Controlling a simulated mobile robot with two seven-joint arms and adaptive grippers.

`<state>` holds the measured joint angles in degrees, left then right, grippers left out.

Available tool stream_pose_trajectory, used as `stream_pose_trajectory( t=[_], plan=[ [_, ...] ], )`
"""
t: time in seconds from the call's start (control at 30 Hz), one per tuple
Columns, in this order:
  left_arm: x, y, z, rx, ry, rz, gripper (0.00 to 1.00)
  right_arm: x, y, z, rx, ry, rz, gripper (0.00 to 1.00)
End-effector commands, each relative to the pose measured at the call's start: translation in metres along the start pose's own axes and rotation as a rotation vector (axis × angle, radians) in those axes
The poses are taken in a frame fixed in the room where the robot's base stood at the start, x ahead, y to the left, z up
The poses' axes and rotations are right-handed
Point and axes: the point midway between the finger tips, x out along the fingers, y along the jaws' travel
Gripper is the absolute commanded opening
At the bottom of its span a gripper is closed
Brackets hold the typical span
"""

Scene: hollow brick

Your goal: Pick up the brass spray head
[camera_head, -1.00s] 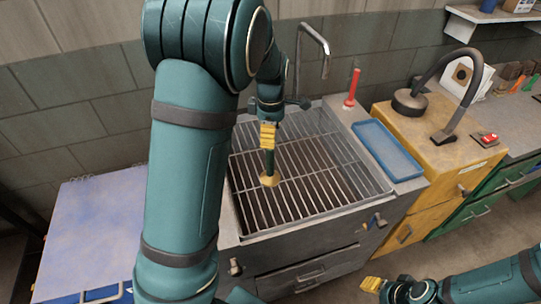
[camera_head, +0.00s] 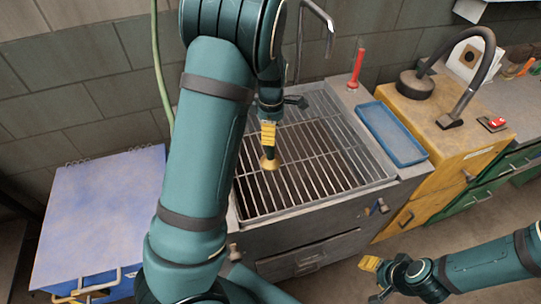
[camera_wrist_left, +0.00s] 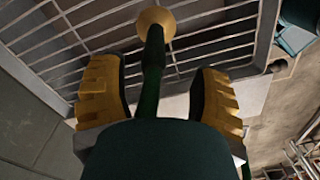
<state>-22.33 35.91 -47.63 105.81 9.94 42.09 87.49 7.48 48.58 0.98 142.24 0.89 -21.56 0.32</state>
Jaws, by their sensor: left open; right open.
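The brass spray head (camera_head: 269,163) shows over the sink's metal grate in the head view, just below my left gripper (camera_head: 267,141). In the left wrist view the spray head (camera_wrist_left: 157,20) is a round brass flare on a dark green stem. The stem runs between the two yellow fingers of my left gripper (camera_wrist_left: 155,85), with a gap on each side. My left gripper is open. I cannot tell whether the spray head touches the grate. My right gripper (camera_head: 373,280) is open and empty, low at the right, in front of the cabinets.
The sink grate (camera_head: 325,165) lies around the spray head. A tap (camera_head: 328,40) and a red upright object (camera_head: 356,65) stand behind it. A blue tray (camera_head: 392,135) lies to its right. A pale green hose (camera_head: 160,70) hangs at the left wall.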

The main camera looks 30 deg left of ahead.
Motion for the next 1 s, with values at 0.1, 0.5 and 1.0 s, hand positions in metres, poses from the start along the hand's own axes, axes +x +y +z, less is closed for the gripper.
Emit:
stream_pose_trajectory(
  t=[0.1,0.5,1.0],
  plan=[
    [0.012,0.002,-0.001,-0.001,0.001,-0.001,0.63,0.004,0.001,0.000,0.000,0.000,0.000,0.47],
    [0.050,0.006,-0.002,-0.001,0.000,0.001,0.63,0.011,0.004,0.003,-0.002,-0.004,0.001,0.47],
    [0.049,0.006,-0.002,0.000,0.000,0.001,0.00,0.011,0.003,0.003,-0.002,-0.004,0.001,0.47]
  ],
)
